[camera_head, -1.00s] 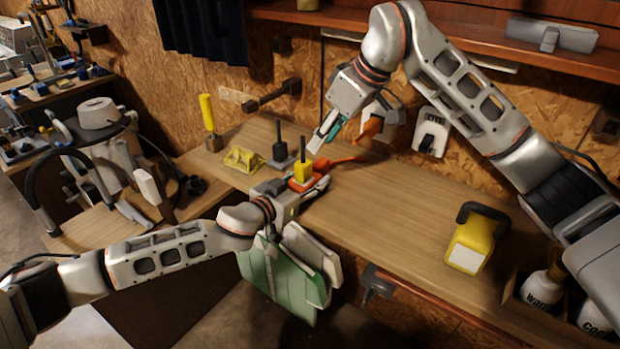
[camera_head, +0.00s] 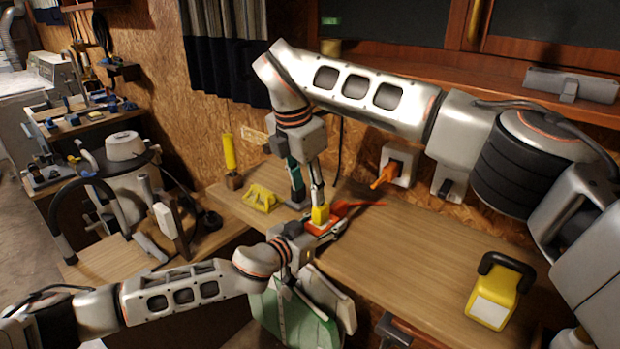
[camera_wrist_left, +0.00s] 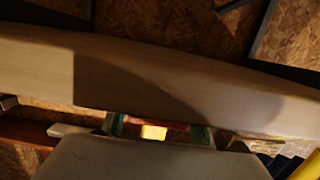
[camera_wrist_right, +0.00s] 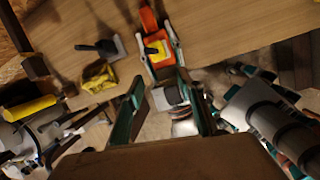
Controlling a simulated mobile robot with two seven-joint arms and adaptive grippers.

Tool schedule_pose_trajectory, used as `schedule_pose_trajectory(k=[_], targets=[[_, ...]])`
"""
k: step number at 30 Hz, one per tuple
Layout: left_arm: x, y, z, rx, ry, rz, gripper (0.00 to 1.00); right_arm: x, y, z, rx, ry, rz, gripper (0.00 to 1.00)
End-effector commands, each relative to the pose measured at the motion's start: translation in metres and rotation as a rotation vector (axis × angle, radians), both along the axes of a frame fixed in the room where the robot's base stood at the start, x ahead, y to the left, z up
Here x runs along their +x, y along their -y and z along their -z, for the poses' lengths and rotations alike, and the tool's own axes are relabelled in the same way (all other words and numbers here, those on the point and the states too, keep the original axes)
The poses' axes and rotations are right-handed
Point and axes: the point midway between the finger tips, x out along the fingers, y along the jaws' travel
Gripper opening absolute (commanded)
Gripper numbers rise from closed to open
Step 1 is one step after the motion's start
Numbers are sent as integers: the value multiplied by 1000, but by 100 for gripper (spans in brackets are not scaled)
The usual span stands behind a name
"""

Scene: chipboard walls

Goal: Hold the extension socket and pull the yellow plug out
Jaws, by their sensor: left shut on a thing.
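The extension socket (camera_head: 312,229) is an orange-red block near the table's front edge. The yellow plug (camera_head: 320,214) sits upright in it. Both show in the right wrist view, the socket (camera_wrist_right: 160,62) around the plug (camera_wrist_right: 154,47), and the plug's yellow side shows in the left wrist view (camera_wrist_left: 153,132). My left gripper (camera_head: 322,232) is shut on the socket, one finger along each side. My right gripper (camera_head: 308,198) points down, open and empty, just above and beside the plug. Its two fingers (camera_wrist_right: 163,104) are wide apart in the right wrist view.
An orange plug (camera_head: 385,176) is in the wall outlet. A yellow lamp-like object (camera_head: 496,295) stands right; the table between is clear.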

Motion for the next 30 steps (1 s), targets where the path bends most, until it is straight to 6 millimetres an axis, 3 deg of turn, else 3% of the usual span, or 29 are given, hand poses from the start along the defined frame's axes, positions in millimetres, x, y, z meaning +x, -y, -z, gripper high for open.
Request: schedule_pose_trajectory(k=[6,11,30], targets=[[0,0,0,0,0,-1,13,8,5,-12,-121,18,-132,38],[0,0,0,0,0,0,13,10,7,-10,-141,18,-158,38],[0,0,0,0,0,0,13,27,20,50,-140,16,-156,38]])
